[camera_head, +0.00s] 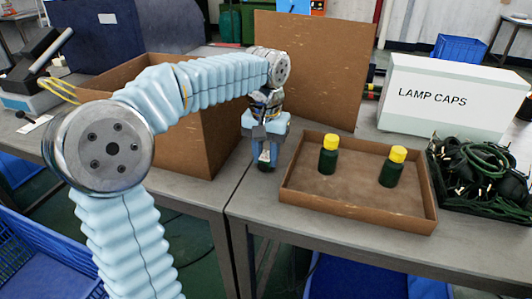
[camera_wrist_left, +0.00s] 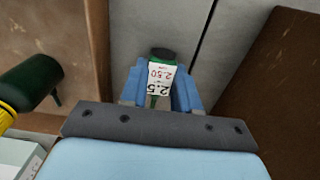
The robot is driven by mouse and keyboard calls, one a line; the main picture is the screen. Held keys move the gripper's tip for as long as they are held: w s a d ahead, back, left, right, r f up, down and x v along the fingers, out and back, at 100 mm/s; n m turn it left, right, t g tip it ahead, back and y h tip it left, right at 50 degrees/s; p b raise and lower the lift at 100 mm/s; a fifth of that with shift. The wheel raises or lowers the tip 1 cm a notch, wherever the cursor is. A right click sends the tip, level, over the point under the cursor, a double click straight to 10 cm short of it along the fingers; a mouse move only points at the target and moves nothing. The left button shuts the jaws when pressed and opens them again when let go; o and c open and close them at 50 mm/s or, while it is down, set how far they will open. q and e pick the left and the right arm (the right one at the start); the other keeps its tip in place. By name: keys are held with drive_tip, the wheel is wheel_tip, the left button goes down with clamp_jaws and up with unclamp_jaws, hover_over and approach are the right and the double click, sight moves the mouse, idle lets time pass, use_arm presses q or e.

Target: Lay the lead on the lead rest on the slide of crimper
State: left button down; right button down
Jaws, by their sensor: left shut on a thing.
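My left gripper (camera_head: 265,146) points down over the table to the left of the shallow brown tray. It is shut on a small dark green piece (camera_head: 265,166) with a white label. In the left wrist view, the labelled piece (camera_wrist_left: 162,72) sits between the blue fingers (camera_wrist_left: 160,90); its label reads "2.5" and "2.50". I cannot tell whether this piece is part of a lead. A dark device with a lever (camera_head: 36,62) stands at the far left, with yellow wires beside it; I cannot tell whether it is the crimper. No lead rest can be made out. My right gripper is not in view.
The shallow tray (camera_head: 350,222) holds two green bottles (camera_head: 328,158) (camera_head: 391,170) with yellow caps. A black crate of dark cables (camera_head: 478,175) and a "LAMP CAPS" box (camera_head: 440,100) stand right. A tall brown box (camera_head: 205,150) and upright brown panel (camera_head: 312,70) stand behind.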

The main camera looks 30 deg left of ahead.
use_arm(q)
drive_tip(key=c, duration=0.8)
unclamp_jaws()
drive_tip(key=shift+f, duration=0.1)
